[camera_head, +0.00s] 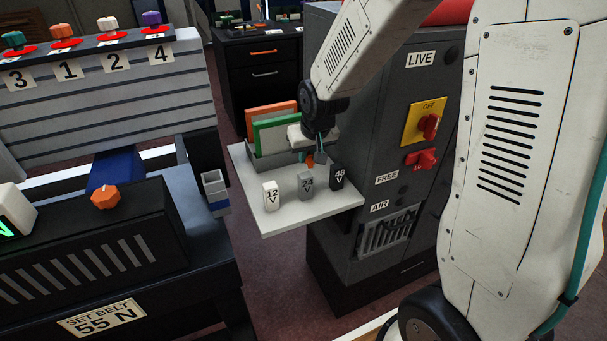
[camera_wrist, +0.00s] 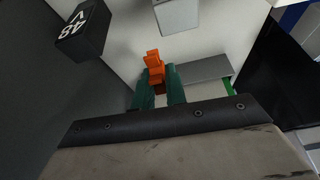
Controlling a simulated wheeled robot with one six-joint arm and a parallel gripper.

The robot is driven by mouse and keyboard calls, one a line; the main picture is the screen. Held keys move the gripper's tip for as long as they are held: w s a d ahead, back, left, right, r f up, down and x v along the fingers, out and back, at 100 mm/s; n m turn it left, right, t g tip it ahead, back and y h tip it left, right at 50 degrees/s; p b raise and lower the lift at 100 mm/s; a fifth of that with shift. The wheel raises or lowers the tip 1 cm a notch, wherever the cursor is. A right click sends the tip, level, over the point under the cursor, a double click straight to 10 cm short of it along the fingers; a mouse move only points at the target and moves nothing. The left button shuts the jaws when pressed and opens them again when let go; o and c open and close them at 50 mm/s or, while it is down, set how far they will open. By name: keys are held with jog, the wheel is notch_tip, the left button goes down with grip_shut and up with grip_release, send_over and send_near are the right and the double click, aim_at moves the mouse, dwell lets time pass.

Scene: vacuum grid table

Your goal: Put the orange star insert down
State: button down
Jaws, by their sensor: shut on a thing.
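The orange star insert (camera_head: 310,160) is held over the white shelf (camera_head: 285,217), between the box of upright boards and the voltage blocks. It also shows in the wrist view (camera_wrist: 154,64), sticking out between the teal fingers. My gripper (camera_head: 314,152) is shut on it; in the wrist view the fingers (camera_wrist: 160,92) are on either side of its lower part. Its star outline does not show clearly. I cannot tell whether it touches the shelf.
On the shelf stand a white 12 V block (camera_head: 271,196), a grey 24 V block (camera_head: 305,186) and a black 48 V block (camera_head: 337,177). Behind is a grey holder with a green-framed board (camera_head: 276,137) and an orange board (camera_head: 270,112). The dark cabinet (camera_head: 385,120) borders the shelf on the right.

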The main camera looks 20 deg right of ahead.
aim_at(309, 166)
jog(key=shift+f, duration=2.8)
jog(key=shift+f, duration=0.15)
jog(key=c, duration=1.4)
grip_release()
jog(key=shift+c, duration=0.2)
